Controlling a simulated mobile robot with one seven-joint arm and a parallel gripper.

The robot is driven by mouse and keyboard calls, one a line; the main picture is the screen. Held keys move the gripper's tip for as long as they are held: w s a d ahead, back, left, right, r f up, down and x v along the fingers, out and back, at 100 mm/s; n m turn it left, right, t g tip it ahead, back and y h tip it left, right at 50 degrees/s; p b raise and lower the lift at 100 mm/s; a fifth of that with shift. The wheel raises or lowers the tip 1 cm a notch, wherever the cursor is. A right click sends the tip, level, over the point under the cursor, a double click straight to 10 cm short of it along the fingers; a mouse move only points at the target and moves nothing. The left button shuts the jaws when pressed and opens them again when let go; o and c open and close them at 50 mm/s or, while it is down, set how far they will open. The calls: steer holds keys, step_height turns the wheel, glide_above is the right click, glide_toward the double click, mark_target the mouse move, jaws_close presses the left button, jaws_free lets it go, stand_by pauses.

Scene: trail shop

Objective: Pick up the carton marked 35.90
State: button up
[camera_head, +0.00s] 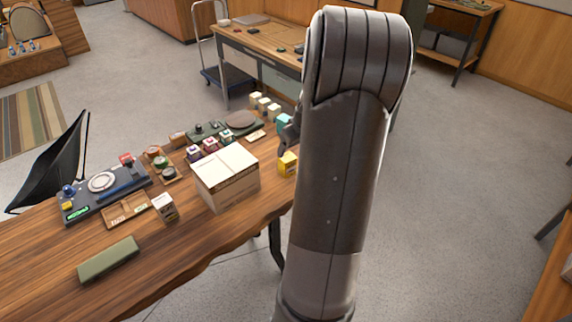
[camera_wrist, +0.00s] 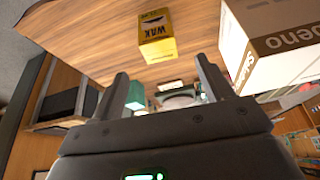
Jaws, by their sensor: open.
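No marking of 35.90 is legible in either view, so I cannot tell which carton bears it. A yellow carton lettered WAX (camera_wrist: 157,38) stands on the wooden table beyond my gripper (camera_wrist: 165,84), whose two fingers are apart with nothing held between them. The same yellow carton (camera_head: 288,163) shows at the table's right end in the head view. A large white and brown carton (camera_head: 227,178) stands left of it, and this shows at the right of the wrist view (camera_wrist: 275,45). In the head view my arm hides most of the gripper.
A white and dark carton (camera_head: 164,207), a wooden tray (camera_head: 126,210), a scale-like device (camera_head: 103,185) and a green case (camera_head: 108,259) lie left. A teal carton (camera_head: 284,122) is near my gripper.

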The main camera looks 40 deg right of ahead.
mark_target(288, 158)
steer(key=x, duration=0.9)
steer(key=shift+f, duration=0.3)
steer(key=c, duration=1)
steer(key=shift+c, duration=0.7)
steer(key=shift+r, duration=0.15)
